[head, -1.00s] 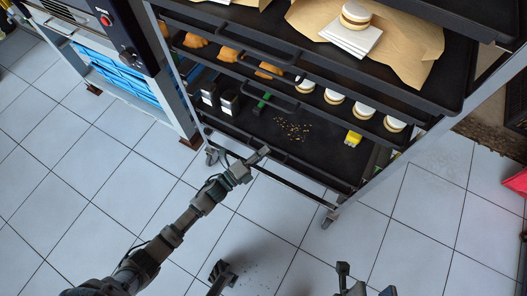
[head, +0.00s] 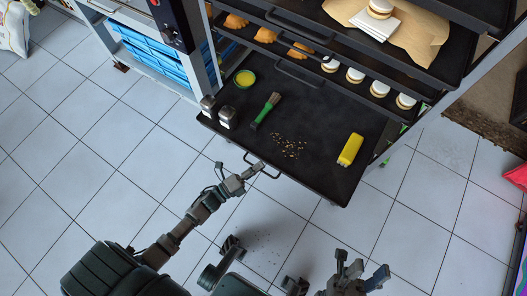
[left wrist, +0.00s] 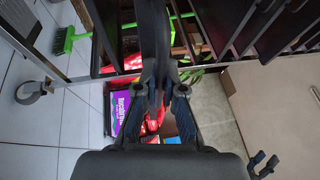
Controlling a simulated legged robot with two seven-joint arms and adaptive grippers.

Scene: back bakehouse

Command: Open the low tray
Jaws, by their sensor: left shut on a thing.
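The low tray (head: 315,108) is a black sheet slid well out of the rack toward me in the head view. A handle (head: 273,176) sticks out from its front edge. My left gripper (head: 256,169) is shut on this handle. In the left wrist view the fingers (left wrist: 161,88) close around a dark bar, which hides part of the scene behind. On the tray lie a green brush (head: 265,111), a yellow block (head: 350,149), a small yellow-filled bowl (head: 244,78), two shakers (head: 227,115) and scattered crumbs (head: 289,147). My right gripper (head: 362,270) is open and empty, low in the head view.
Upper trays above hold croissants (head: 266,35), white-topped cakes (head: 355,75) and a stack on brown paper (head: 420,45). A unit with blue crates (head: 165,62) stands at left. The tiled floor (head: 95,160) in front is mostly clear.

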